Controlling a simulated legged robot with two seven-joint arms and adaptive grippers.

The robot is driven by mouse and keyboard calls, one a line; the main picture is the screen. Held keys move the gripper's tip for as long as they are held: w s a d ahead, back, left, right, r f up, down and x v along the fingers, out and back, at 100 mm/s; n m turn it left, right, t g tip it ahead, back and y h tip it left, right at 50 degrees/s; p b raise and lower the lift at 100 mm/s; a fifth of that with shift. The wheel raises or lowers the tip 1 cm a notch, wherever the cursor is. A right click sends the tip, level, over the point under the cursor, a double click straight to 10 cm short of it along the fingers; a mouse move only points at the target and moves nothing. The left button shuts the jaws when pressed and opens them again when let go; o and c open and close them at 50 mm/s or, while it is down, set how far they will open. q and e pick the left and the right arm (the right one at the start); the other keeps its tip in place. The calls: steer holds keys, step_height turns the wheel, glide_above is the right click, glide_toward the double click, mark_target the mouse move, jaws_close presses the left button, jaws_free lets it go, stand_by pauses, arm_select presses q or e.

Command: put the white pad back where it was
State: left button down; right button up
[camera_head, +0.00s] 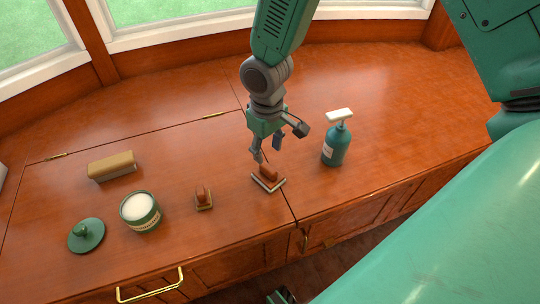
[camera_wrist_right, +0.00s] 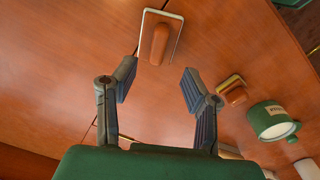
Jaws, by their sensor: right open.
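The pad with a brown wooden handle and a pale, whitish-edged base (camera_head: 268,178) lies flat on the wooden cabinet top; it also shows in the wrist view (camera_wrist_right: 160,40). My right gripper (camera_head: 269,152) is open and empty, just above and behind it in the head view. In the wrist view the open right fingers (camera_wrist_right: 158,82) point towards it, with a gap between them and the handle.
A smaller handled pad (camera_head: 203,199), a green jar with white contents (camera_head: 141,212), its green lid (camera_head: 87,235) and a tan block (camera_head: 111,166) stand to the left. The cabinet's front edge lies close below. The top is clear behind the bottle.

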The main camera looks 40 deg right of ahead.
mark_target(271, 166)
steer(key=shift+m+y, duration=0.4)
steer(key=shift+y, duration=0.1)
steer(key=s+f+p, duration=0.1)
steer(key=s+p, duration=0.1)
steer(key=s, duration=0.2)
steer(key=s+f+p, duration=0.2)
steer(key=s, duration=0.2)
steer(key=s+f+p, duration=0.1)
steer(key=s+p, duration=0.1)
steer(key=s, duration=0.3)
steer(key=shift+a+f, duration=0.2)
steer(key=shift+a, duration=0.1)
steer(key=s+d+f+h+p, duration=0.1)
steer(key=s+p, duration=0.1)
steer(key=s, duration=0.7)
steer(key=shift+s+d, duration=0.2)
steer(key=shift+d, duration=0.2)
